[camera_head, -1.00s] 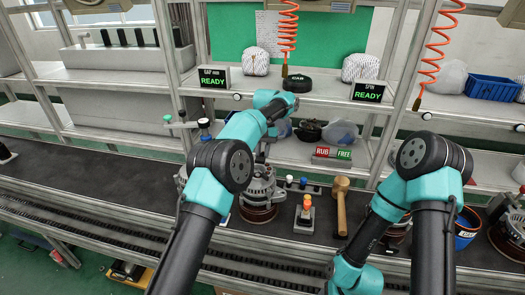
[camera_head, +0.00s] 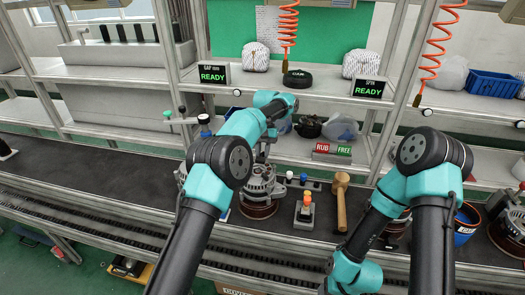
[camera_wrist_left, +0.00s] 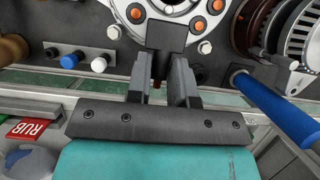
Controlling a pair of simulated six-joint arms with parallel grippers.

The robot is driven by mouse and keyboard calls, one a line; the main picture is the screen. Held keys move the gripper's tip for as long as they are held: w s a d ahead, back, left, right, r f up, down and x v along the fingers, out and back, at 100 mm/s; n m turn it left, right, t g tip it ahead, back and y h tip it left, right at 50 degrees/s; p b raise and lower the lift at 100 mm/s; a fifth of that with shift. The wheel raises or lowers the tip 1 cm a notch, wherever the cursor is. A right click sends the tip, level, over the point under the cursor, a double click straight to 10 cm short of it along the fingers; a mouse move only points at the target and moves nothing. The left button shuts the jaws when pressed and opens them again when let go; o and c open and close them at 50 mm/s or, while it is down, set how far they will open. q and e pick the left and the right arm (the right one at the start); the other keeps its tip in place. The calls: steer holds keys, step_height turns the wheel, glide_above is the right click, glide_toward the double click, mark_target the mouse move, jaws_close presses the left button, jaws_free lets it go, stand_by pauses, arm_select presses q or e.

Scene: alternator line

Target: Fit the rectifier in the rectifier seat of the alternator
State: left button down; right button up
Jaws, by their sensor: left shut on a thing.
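The alternator (camera_head: 260,188) stands on the dark bench top, below the end of my left arm. In the left wrist view its round face with orange-centred bolts (camera_wrist_left: 187,50) fills the top middle. My left gripper (camera_wrist_left: 166,82) is shut on a dark rectangular block (camera_wrist_left: 167,35), which I take for the rectifier. The block is in front of the alternator's face and overlaps it; I cannot tell whether they touch. The rectifier seat is not clearly visible. In the head view my arm largely hides the left gripper and the block. My right gripper is out of view.
Right of the alternator are a small stand with an orange-topped part (camera_head: 305,208) and a wooden mallet (camera_head: 341,200). Blue and white pegs (camera_wrist_left: 72,60) are beside the alternator. A blue handle (camera_wrist_left: 278,112) lies close on the gripper's other side. The bench at left is mostly clear.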

mark_target(262, 156)
arm_select(q)
steer(key=c, duration=0.9)
jaws_free()
steer(key=shift+r, duration=1.65)
steer(key=shift+s+r, duration=0.35)
steer(key=shift+s, duration=2.4)
steer(key=shift+s+r, duration=0.2)
steer(key=shift+s, duration=2.45)
steer(key=shift+s+r, duration=0.25)
steer(key=shift+s, duration=2.4)
